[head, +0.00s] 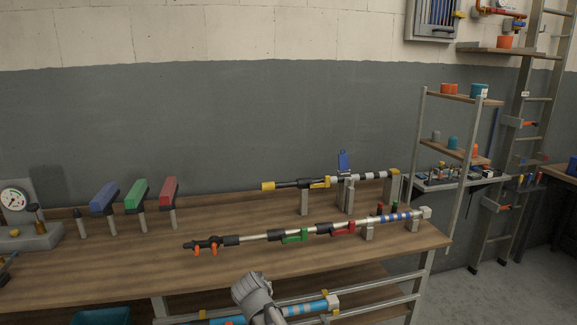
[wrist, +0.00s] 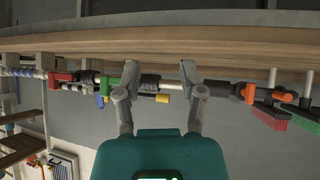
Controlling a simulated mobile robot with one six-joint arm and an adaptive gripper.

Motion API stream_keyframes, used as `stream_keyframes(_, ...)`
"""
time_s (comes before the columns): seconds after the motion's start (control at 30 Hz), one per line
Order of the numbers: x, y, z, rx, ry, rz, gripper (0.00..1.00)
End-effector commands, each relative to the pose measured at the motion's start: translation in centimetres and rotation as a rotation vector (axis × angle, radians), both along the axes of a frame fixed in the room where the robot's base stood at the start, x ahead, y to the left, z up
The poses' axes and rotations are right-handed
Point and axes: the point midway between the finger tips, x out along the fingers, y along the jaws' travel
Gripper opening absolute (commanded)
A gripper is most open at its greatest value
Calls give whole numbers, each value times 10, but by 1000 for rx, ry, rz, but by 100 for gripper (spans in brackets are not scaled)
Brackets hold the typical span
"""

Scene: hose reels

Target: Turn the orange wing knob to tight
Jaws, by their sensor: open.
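Two orange tabs that look like the wing knob (head: 197,251) hang under the black left end of the front pole (head: 258,236) in the head view. In the wrist view, which is upside down, the orange wing knob (wrist: 249,93) is right of my gripper (wrist: 160,72). The gripper is open and empty. In the head view my grey arm shows at the bottom middle, and the fingers cannot be made out.
The pole lies along the wooden bench (head: 130,265) and carries a green clamp (head: 294,236) and a red clamp (head: 343,228). A second pole (head: 285,184) on stands is behind it. Blue, green and red-topped posts (head: 168,192) stand at left.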

Motion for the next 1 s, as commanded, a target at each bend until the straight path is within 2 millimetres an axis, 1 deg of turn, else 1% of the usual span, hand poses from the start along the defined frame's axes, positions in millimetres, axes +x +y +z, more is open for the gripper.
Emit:
stream_keyframes(0.03,-6,-24,2,-11,42,-27,51)
stream_keyframes(0.2,-26,-87,-5,-41,199,-87,51)
stream_keyframes(0.3,-42,-119,-8,-47,293,-109,51)
stream_keyframes(0.37,-53,-137,-9,-46,351,-120,51)
stream_keyframes(0.4,-61,-149,-10,-45,390,-126,51)
stream_keyframes(0.5,-81,-176,-10,-34,486,-132,51)
stream_keyframes(0.7,-125,-219,-7,9,670,-117,51)
stream_keyframes(0.8,-146,-234,-4,37,746,-98,51)
stream_keyframes(0.9,-162,-245,-1,63,804,-78,51)
stream_keyframes(1.0,-172,-251,0,82,841,-62,51)
